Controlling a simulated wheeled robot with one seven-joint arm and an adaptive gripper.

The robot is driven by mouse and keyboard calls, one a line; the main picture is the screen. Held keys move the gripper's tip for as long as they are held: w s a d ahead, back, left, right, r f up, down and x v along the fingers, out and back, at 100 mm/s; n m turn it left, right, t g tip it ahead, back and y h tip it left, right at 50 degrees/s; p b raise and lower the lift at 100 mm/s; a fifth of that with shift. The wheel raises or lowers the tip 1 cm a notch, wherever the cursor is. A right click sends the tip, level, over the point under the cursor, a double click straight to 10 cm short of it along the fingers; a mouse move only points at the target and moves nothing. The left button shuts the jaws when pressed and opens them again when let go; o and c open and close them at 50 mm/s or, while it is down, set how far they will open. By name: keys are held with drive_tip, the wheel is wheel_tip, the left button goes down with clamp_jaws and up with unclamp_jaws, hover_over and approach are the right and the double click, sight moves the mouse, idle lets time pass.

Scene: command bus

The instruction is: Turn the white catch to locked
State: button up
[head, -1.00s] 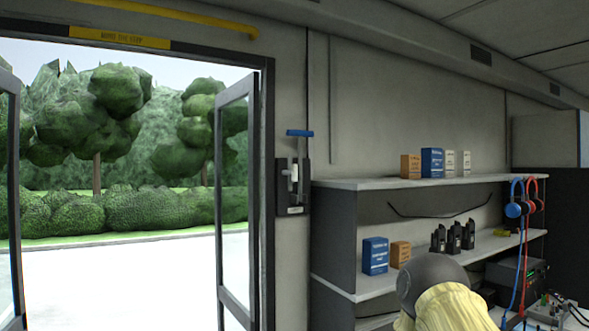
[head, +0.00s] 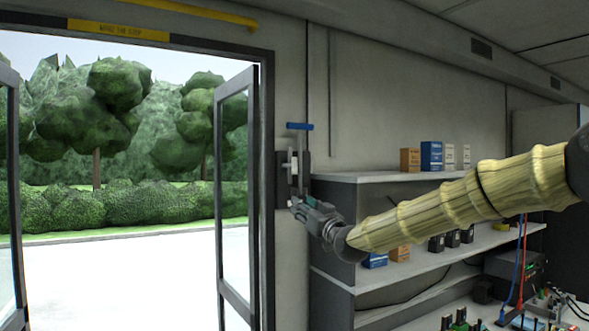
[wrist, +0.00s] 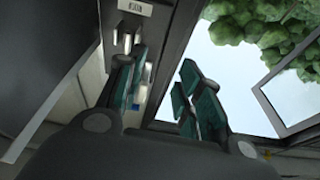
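The white catch (head: 291,158) sits on a dark plate (head: 281,190) fixed to the wall right of the doorway. A blue handle (head: 300,126) tops the same mechanism. My gripper (head: 298,206) is just in front of the lower part of the plate, below the catch. In the wrist view my gripper (wrist: 163,74) has its green fingers spread apart with nothing between them. The white catch (wrist: 143,93) shows just beside the left finger, partly hidden by it. A label (wrist: 135,8) on the plate shows at the top edge. Whether a finger touches the mechanism cannot be told.
An open glazed door leaf (head: 236,190) stands close left of the plate. Wall shelves (head: 375,178) with boxes and radios begin close on the right, with my arm across them. The doorway opens to bright ground outside.

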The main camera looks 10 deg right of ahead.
drive_tip(key=t, duration=0.1)
approach(296, 160)
drive_tip(key=p+x, duration=0.5)
drive_tip(key=x, duration=0.6)
drive_tip(key=shift+c, duration=0.2)
clamp_jaws()
